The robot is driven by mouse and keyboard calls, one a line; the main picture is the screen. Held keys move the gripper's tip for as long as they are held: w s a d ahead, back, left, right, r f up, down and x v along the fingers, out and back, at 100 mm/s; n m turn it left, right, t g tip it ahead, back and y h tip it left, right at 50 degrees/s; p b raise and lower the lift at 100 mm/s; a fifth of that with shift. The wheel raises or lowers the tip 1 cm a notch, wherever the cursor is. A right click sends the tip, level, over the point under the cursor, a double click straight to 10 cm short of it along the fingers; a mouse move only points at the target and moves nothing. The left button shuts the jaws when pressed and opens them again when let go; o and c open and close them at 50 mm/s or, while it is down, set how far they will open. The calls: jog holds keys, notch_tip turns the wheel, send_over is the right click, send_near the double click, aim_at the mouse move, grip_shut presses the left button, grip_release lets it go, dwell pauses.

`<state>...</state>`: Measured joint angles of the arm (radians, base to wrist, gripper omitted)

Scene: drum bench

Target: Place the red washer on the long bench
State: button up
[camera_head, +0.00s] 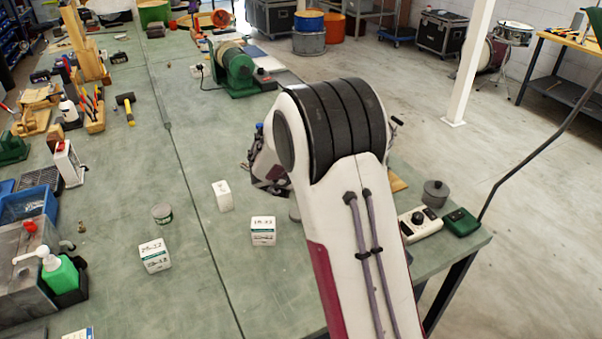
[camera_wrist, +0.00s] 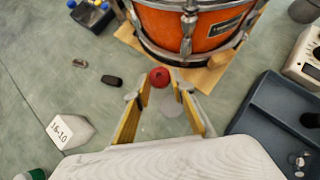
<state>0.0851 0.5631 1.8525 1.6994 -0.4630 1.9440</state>
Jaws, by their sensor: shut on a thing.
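In the wrist view, my gripper (camera_wrist: 161,80) has yellow fingers closed on a small round red washer (camera_wrist: 159,77), held at the fingertips. The green top of the long bench (camera_wrist: 60,70) lies beneath; the gap between washer and bench cannot be judged. A pale round mark or disc (camera_wrist: 170,106) shows on the bench between the fingers. In the head view, the long bench (camera_head: 205,270) runs from front to back, and my arm hides the gripper and washer.
An orange drum (camera_wrist: 190,30) on a wooden base stands just beyond the fingertips. A dark tray (camera_wrist: 270,110) lies to the right, a white labelled block (camera_wrist: 70,131) to the left, and a small black object (camera_wrist: 111,80) nearby. In the head view, a green-based machine (camera_head: 235,68) stands farther back.

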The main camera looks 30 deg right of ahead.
jog(key=shift+w+d+r, duration=0.35)
jog(key=shift+w+d, duration=0.05)
jog(key=shift+w, duration=0.2)
jog(key=shift+w+d+r, duration=0.3)
jog(key=shift+w+d, duration=0.05)
jog(key=shift+w, duration=0.25)
jog(key=shift+w+d+r, duration=0.2)
jog(key=shift+r, duration=0.2)
jog(key=shift+s, duration=0.1)
jog(key=shift+f, duration=0.15)
jog(key=shift+f, duration=3.05)
jog(key=shift+f, duration=1.9)
jog(key=shift+f, duration=0.15)
